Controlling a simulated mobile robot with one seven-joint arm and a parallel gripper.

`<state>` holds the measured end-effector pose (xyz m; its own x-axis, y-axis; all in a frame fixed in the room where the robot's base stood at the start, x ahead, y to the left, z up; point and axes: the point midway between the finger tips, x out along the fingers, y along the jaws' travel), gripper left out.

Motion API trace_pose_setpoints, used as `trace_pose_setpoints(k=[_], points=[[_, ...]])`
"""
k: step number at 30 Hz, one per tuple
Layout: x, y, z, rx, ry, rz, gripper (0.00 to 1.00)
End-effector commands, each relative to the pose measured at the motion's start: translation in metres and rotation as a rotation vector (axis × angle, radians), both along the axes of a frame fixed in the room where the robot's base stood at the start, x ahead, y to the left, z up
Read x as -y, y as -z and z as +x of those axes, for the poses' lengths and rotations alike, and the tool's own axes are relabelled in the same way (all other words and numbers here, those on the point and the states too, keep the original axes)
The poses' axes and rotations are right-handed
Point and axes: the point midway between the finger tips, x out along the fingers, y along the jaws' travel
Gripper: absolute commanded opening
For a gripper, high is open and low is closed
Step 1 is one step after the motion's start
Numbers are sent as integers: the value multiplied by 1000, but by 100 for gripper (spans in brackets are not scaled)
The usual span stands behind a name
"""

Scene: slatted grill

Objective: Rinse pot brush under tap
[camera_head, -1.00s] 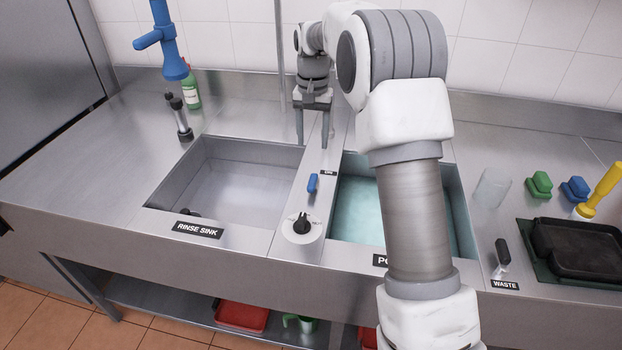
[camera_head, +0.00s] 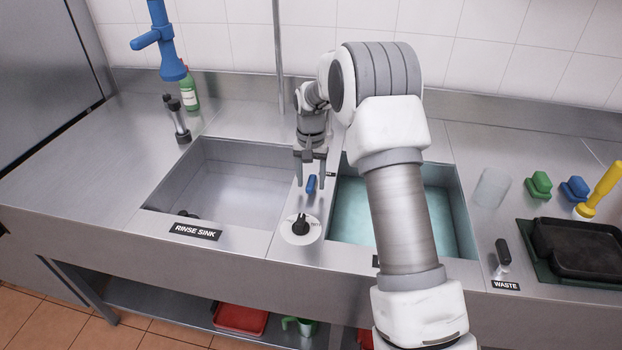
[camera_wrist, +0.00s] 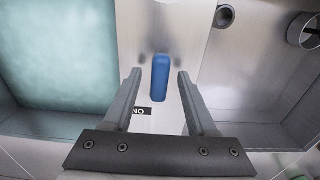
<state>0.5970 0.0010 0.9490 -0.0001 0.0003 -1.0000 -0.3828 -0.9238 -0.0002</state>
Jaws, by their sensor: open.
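A brush with a yellow handle (camera_head: 602,185), which looks like the pot brush, stands tilted at the far right of the counter. A blue tap or spray head (camera_head: 172,62) hangs above the counter at the upper left. A small blue lever (camera_head: 311,184) sits on the strip between the two sinks. It also shows in the wrist view (camera_wrist: 160,80). My gripper (camera_head: 309,187) is open and empty above this strip. In the wrist view my fingers (camera_wrist: 160,74) lie on either side of the lever. I cannot tell how far above it they are.
The rinse sink (camera_head: 163,191) is left of the strip; a sink with greenish water (camera_head: 350,225) is right. A dial (camera_head: 300,229) is in front of the lever. Green (camera_head: 539,184) and blue (camera_head: 574,188) scrubbers, a clear cup (camera_head: 491,187) and a black tray (camera_head: 575,262) stand right.

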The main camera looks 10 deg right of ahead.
Motion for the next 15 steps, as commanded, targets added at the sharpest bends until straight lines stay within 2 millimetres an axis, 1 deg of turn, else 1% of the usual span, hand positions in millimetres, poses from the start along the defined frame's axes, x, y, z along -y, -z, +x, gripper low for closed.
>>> trace_pose_setpoints(k=[1,2,3,8,9,11,15], points=[[0,0,0,0,0,0,57],[0,0,0,0,0,0,54],[0,0,0,0,0,0,47],[0,0,0,0,0,0,18],[0,0,0,0,0,0,11],[0,-1,0,0,0,0,0],[0,-1,0,0,0,0,0]])
